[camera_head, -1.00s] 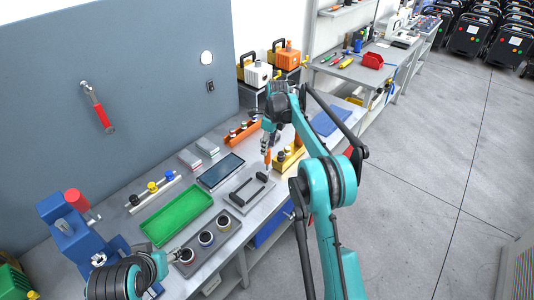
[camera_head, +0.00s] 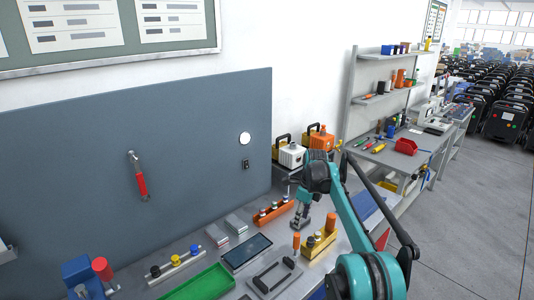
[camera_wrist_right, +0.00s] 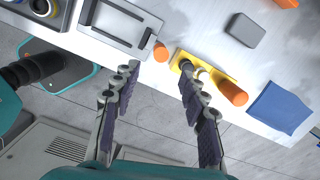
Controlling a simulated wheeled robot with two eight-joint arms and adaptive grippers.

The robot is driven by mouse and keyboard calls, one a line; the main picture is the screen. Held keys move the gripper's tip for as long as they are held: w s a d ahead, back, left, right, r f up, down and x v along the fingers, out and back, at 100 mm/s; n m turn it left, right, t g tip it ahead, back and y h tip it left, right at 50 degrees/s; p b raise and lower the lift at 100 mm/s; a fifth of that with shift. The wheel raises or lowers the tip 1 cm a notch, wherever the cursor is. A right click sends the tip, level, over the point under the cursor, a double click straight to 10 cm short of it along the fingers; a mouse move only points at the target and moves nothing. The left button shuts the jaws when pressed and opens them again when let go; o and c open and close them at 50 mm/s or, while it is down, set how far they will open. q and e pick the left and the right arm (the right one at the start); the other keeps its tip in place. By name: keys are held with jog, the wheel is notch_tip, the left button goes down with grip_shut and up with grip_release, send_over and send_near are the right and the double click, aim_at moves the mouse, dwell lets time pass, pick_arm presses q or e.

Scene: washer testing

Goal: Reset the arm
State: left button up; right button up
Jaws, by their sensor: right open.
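My right arm (camera_head: 355,225) reaches in over the bench from the bottom right. Its gripper (camera_head: 300,222) points down above the bench, close to an upright orange-topped piece (camera_head: 296,241). In the right wrist view the two fingers of the gripper (camera_wrist_right: 158,72) are spread apart with nothing between them. The orange top (camera_wrist_right: 160,52) shows just beyond the fingertips. A yellow holder (camera_wrist_right: 213,72) with an orange cylinder lies beside the right finger. My left gripper is out of sight.
A grey panel (camera_head: 90,180) stands behind. Open floor (camera_head: 470,220) lies to the right.

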jog(key=s+r+n+t+b, duration=0.25)
jog(key=s+n, duration=0.35)
jog(key=s, duration=0.4)
jog(key=s+r+n+t+b, duration=0.1)
jog(key=s+r+n, duration=0.4)
jog(key=s, duration=0.4)
jog(key=s+f+n+t+b, duration=0.1)
jog(key=s+f+n, duration=0.6)
jog(key=s, duration=0.3)
jog(key=s+f+n+t+h+b, duration=0.1)
jog(key=s+f+n, duration=0.6)
jog(key=s, duration=0.4)
jog(key=shift+a+t+b, duration=0.2)
jog(key=shift+t+b, duration=0.15)
jog(key=shift+b, duration=0.05)
jog(key=shift+s, duration=0.1)
